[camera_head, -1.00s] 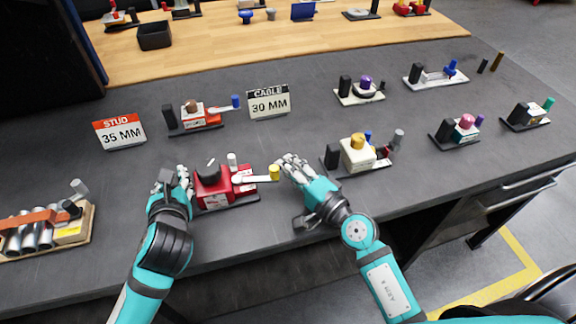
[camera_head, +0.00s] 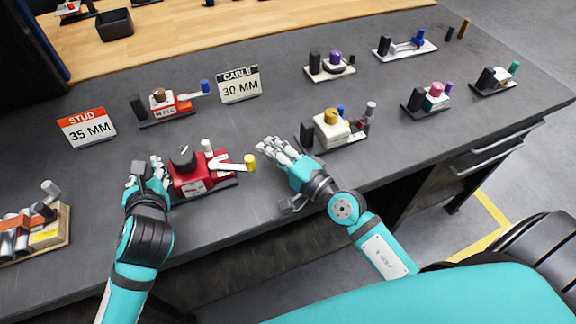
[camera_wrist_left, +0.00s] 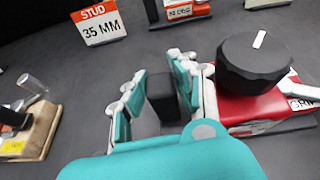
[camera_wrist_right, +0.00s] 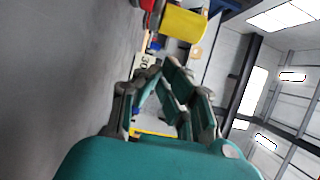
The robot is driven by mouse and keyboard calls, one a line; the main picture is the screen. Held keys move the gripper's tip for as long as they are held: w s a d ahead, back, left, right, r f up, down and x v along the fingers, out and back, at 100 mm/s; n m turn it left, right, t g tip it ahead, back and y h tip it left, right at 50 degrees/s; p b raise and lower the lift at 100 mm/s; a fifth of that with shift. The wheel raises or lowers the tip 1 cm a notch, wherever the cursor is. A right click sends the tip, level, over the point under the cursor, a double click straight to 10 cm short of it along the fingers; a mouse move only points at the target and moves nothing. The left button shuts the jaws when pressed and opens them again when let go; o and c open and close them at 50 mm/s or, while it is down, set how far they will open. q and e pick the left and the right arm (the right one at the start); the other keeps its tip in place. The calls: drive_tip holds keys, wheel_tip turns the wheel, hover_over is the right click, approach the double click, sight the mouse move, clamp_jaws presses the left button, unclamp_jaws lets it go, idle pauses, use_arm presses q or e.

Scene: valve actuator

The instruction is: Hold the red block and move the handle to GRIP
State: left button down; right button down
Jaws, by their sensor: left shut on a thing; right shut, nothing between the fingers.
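The red block (camera_head: 186,183) stands on a dark base on the grey table, with a black round knob (camera_head: 183,158) on top. Its white handle (camera_head: 228,165) points right and ends in a yellow knob (camera_head: 250,162). My left gripper (camera_head: 150,172) is at the block's left end. In the left wrist view, its fingers are shut on a black post (camera_wrist_left: 161,97) beside the red block (camera_wrist_left: 262,108). A white label on the block shows only partly there. My right gripper (camera_head: 270,148) is shut and empty, just right of the yellow knob, which appears above its fingers (camera_wrist_right: 183,22).
A cream block device (camera_head: 333,130) stands right of my right gripper. Behind are an orange-red device (camera_head: 165,103) and signs reading "STUD 35 MM" (camera_head: 87,127) and "CABLE 30 MM" (camera_head: 240,85). A wooden tray (camera_head: 55,235) is at left. Table between is clear.

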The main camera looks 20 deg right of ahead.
use_arm(q)
drive_tip(key=shift+f, duration=0.15)
use_arm(e)
drive_tip(key=shift+w+d, duration=0.65)
drive_tip(key=s, duration=0.3)
drive_tip(key=s+d, duration=0.1)
drive_tip(key=s, duration=0.6)
drive_tip(key=shift+d, duration=0.15)
use_arm(q)
drive_tip(key=c, duration=1)
unclamp_jaws()
